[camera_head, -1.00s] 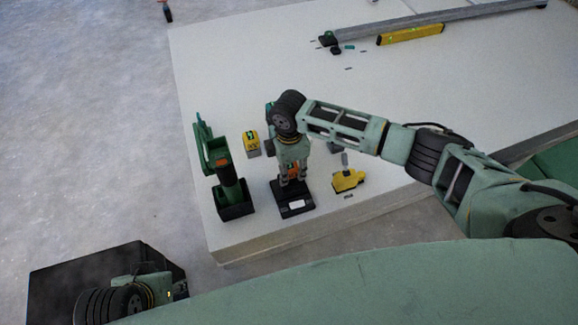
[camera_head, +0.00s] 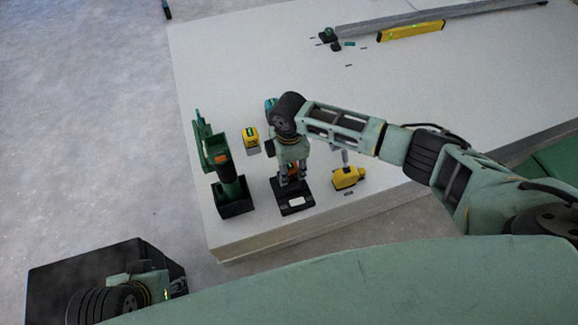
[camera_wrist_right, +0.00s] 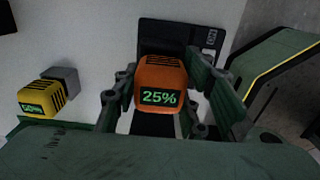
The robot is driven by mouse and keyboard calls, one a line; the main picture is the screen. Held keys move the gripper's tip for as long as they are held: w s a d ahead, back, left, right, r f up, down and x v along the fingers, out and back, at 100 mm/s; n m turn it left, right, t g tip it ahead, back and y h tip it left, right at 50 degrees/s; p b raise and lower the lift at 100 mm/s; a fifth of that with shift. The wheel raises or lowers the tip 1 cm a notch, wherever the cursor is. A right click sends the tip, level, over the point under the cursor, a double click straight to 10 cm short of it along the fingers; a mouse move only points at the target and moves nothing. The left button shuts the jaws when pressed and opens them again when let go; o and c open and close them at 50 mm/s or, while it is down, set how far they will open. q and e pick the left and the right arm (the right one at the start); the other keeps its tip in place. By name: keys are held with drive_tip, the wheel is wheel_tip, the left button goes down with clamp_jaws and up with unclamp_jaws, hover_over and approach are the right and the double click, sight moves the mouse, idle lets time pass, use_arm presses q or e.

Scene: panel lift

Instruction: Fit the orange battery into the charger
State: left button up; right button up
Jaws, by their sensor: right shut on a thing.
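The orange battery (camera_wrist_right: 160,84) shows a green "25%" on its face in the right wrist view. My right gripper (camera_wrist_right: 158,100) is shut on it, with a finger on each side. In the head view the battery (camera_head: 293,169) is mostly hidden by the gripper (camera_head: 293,176). The black charger (camera_head: 294,202) lies flat near the front edge of the table, under the gripper. It also shows behind the battery in the right wrist view (camera_wrist_right: 172,34). I cannot tell whether the battery touches the charger.
A green tool (camera_head: 222,165) stands in a black holder left of the charger. A yellow level (camera_head: 411,31) and a grey rail lie at the back. The table's middle is clear.

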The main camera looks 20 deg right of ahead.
drive_tip(key=shift+f, duration=0.15)
drive_tip(key=shift+f, duration=0.5)
drive_tip(key=shift+f, duration=0.15)
idle(0.6)
idle(0.4)
drive_tip(key=o, duration=1.4)
wheel_tip(320, 180, up, 12)
